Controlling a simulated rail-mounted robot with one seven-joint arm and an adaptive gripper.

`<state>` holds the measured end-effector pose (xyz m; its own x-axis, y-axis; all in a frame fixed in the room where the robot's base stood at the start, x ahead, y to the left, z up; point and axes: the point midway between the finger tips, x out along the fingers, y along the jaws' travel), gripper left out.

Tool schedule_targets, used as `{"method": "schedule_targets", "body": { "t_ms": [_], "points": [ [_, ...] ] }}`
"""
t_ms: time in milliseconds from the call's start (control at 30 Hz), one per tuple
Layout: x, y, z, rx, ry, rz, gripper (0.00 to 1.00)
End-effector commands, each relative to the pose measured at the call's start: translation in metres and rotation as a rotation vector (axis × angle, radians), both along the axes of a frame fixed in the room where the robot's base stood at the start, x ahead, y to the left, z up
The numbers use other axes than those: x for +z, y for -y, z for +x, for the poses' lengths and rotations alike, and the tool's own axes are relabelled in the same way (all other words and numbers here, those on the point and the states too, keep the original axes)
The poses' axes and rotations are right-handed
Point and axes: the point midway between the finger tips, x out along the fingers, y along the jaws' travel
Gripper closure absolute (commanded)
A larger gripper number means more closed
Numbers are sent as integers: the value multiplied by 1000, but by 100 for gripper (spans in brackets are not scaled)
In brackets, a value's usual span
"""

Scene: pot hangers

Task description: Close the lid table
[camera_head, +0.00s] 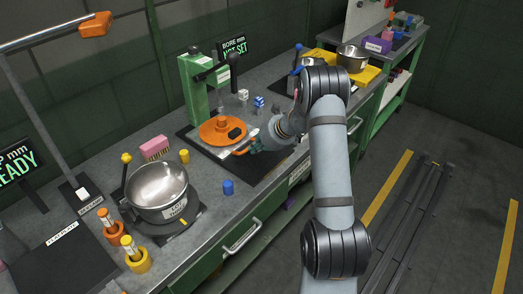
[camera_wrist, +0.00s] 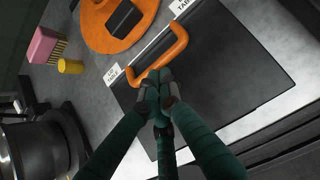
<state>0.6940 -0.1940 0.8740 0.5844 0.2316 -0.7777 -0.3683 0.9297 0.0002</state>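The lid table is a dark flat plate (camera_wrist: 225,75) with labels at its edge, beside the green press. An orange U-shaped handle (camera_wrist: 174,53) stands at that edge. In the head view the handle (camera_head: 241,152) shows partly, next to my gripper. A round orange lid (camera_head: 214,132) with a black knob lies behind the handle; it also shows in the wrist view (camera_wrist: 105,25). My gripper (camera_wrist: 160,78) has its fingertips together at the near side of the handle, overlapping it in the picture. I cannot tell whether the handle bar is between them.
A steel pot (camera_head: 157,188) stands at the front left of the bench. The green press (camera_head: 196,88) rises behind the lid. Another pot (camera_head: 351,58) stands at the far right.

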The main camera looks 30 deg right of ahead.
Motion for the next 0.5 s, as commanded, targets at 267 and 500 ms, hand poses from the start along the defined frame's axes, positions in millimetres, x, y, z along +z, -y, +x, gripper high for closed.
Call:
{"method": "schedule_targets", "body": {
  "t_ms": [267, 500],
  "points": [
    [-1, 2, -1, -2, 0, -1, 100],
    [3, 12, -27, -3, 1, -1, 100]
  ]
}}
